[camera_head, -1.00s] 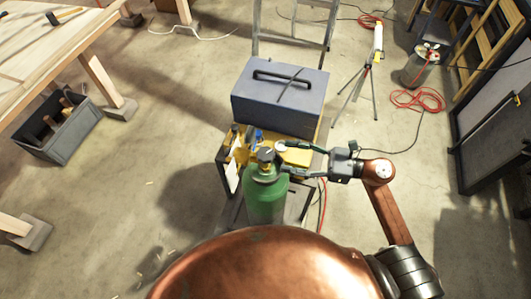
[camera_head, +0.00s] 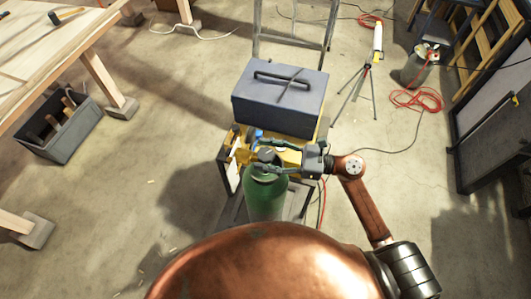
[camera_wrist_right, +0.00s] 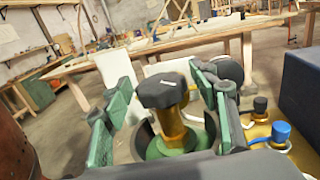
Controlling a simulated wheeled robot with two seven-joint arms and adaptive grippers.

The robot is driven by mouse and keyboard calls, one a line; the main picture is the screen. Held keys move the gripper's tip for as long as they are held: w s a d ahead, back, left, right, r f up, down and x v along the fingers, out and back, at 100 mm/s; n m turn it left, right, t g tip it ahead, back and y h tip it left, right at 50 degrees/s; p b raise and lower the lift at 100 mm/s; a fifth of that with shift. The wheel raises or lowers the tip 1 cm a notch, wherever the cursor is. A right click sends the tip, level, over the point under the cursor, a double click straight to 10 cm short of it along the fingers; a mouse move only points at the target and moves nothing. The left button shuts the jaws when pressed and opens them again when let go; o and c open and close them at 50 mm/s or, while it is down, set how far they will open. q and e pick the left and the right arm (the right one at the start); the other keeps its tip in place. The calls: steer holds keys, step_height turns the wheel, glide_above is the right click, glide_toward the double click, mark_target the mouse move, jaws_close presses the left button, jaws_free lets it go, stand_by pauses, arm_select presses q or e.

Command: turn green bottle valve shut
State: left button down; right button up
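The green bottle (camera_head: 266,200) stands upright in front of my copper-coloured body. Its dark valve knob (camera_head: 266,155) is on top. In the right wrist view the black knob (camera_wrist_right: 162,91) sits on a brass stem (camera_wrist_right: 173,128) above the bottle's neck. My right gripper (camera_head: 258,155) reaches in from the right with its two fingers apart, one on each side of the knob. In the right wrist view the open fingers (camera_wrist_right: 164,88) flank the knob, with gaps visible on both sides. My left gripper is not in view.
A blue-grey toolbox (camera_head: 280,98) stands just behind the bottle. Yellow equipment with a blue knob (camera_wrist_right: 281,131) is close to the right gripper. A tripod (camera_head: 365,75) and red hose (camera_head: 416,101) are at right. Open floor lies left.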

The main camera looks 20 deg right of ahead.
steer(key=c, duration=1)
steer(key=shift+c, duration=0.2)
steer(key=shift+m+t+h, duration=0.3)
steer(key=shift+m+t, duration=0.1)
steer(key=shift+t, duration=0.1)
steer(key=shift+s+r+m+t+h+p, duration=0.1)
steer(key=shift+r+m+t+h+p, duration=0.05)
steer(key=shift+m+t+h+p, duration=0.9)
steer(key=m+t+h+p, duration=0.2)
steer(key=h+p, duration=0.1)
steer(key=m+t+h+p, duration=0.3)
steer(key=h+p, duration=0.1)
steer(key=shift+r+m+t, duration=0.1)
steer(key=shift+m+t, duration=0.15)
steer(key=shift+m, duration=0.1)
steer(key=shift+f+m+t+h+p, duration=0.2)
steer(key=shift+m+t+h+p, duration=0.3)
steer(key=shift+m+h+p, duration=0.8)
steer(key=shift+n+h+b, duration=0.25)
steer(key=shift+n+b, duration=0.05)
steer(key=shift+b, duration=0.05)
steer(key=o, duration=1.2)
